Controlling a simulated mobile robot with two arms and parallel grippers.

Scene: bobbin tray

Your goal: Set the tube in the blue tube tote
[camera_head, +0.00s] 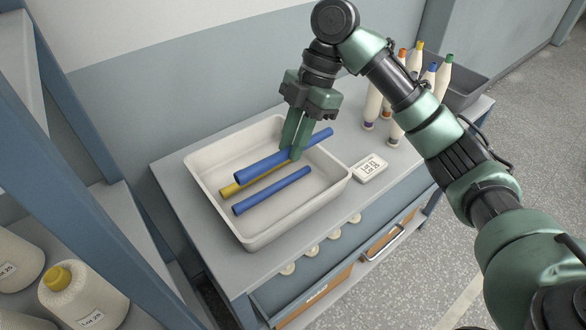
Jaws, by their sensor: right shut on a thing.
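My right gripper (296,139) reaches down over the white tray (262,237) and is shut on a blue tube (262,166). This tube sticks out to both sides of the fingers, and its right end reaches over the tray's back right rim. It appears raised above a yellow tube (238,185), which it partly hides. A second blue tube (272,190) lies on the tray floor, nearer the front. A dark grey tote (465,88) stands at the back right of the table; I cannot tell whether it is the blue tube tote. My left gripper is not in view.
A labelled white block (369,168) lies right of the tray. Several cream cones with coloured tips (372,105) stand farther back, partly behind my right arm. A shelf with thread cones (80,295) is at the left. The wall is close behind the tray.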

